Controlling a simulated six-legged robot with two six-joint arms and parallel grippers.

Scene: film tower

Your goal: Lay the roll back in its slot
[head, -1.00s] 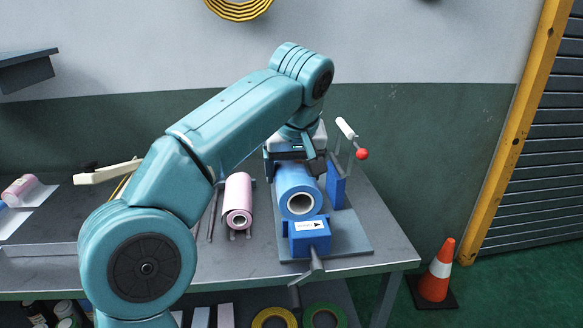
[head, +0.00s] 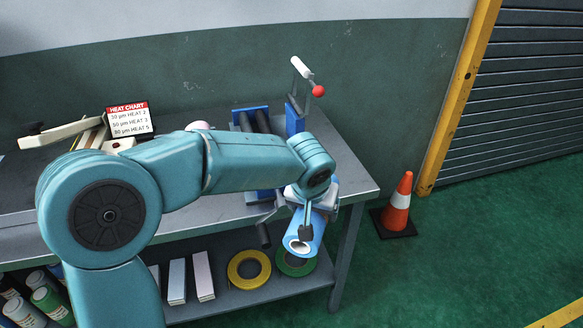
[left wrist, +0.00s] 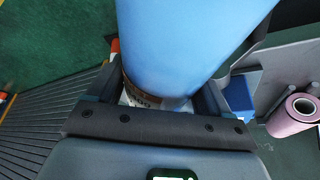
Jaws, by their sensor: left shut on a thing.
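My left gripper (head: 305,222) is shut on a blue roll (head: 310,242) and holds it in the air in front of the bench's right edge. The roll's open end faces the head camera. In the left wrist view the blue roll (left wrist: 190,35) fills the top middle, between the fingers of the gripper (left wrist: 155,95). The blue-ended machine (head: 250,112) on the bench now shows dark rollers with no roll on them; my arm hides part of it. A pink roll (left wrist: 293,113) shows at the right of the left wrist view. I cannot tell which slot is the blue roll's.
A heat chart sign (head: 128,120) stands at the back of the bench (head: 352,180). Yellow (head: 236,270) and green (head: 297,268) rings lie on the shelf below. An orange cone (head: 397,205) stands right of the bench.

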